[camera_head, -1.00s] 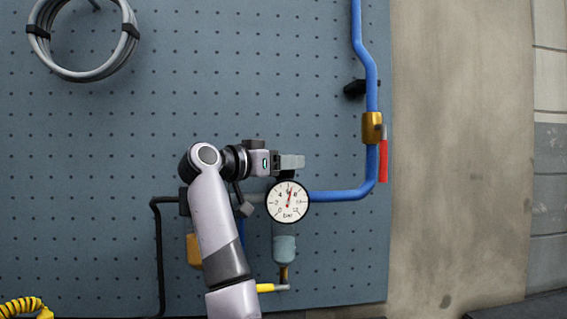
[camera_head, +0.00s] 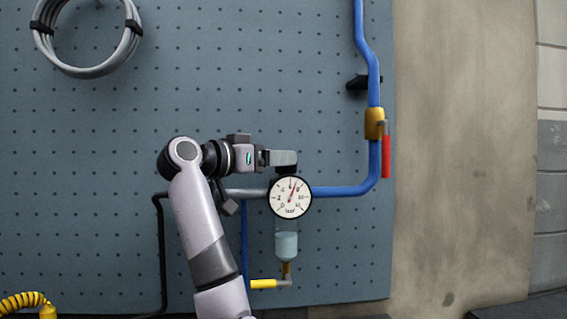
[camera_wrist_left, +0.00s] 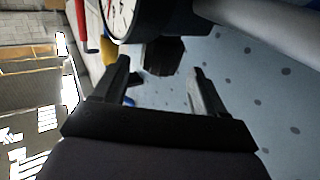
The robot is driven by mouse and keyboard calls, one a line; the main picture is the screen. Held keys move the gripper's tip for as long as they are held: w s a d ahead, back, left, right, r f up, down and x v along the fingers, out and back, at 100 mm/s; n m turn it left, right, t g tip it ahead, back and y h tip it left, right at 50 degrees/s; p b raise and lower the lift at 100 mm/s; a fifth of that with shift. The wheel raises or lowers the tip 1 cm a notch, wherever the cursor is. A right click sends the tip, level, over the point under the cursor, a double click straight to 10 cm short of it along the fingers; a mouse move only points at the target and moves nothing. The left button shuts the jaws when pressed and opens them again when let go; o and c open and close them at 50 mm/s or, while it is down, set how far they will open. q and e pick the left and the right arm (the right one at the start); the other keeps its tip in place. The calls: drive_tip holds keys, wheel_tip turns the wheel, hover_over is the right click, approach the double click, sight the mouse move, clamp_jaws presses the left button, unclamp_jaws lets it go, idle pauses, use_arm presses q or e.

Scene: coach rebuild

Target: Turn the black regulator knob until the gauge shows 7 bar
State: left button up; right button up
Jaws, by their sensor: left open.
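The white round gauge (camera_head: 290,204) hangs on the pipe line. Its red needle points up and a little right of the top; the numbers are too blurred to read exactly. The black regulator knob (camera_head: 286,169) sits just above the gauge, partly hidden by my left gripper (camera_head: 287,158). In the left wrist view the black faceted knob (camera_wrist_left: 164,56) lies between and just beyond the open fingertips of my left gripper (camera_wrist_left: 159,68), with visible gaps to both. The gauge face (camera_wrist_left: 120,14) is cut by the top edge there. My right gripper is not in view.
A blue pipe (camera_head: 345,191) runs right from the gauge and up past a brass valve (camera_head: 374,123) with a red lever (camera_head: 386,150). A clear bowl (camera_head: 286,245) and a yellow-handled drain (camera_head: 264,284) hang below. A grey hose coil (camera_head: 82,70) hangs upper left.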

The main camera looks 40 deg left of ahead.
use_arm(q)
drive_tip(key=shift+s+a, duration=0.1)
drive_tip(key=shift+s, duration=1.5)
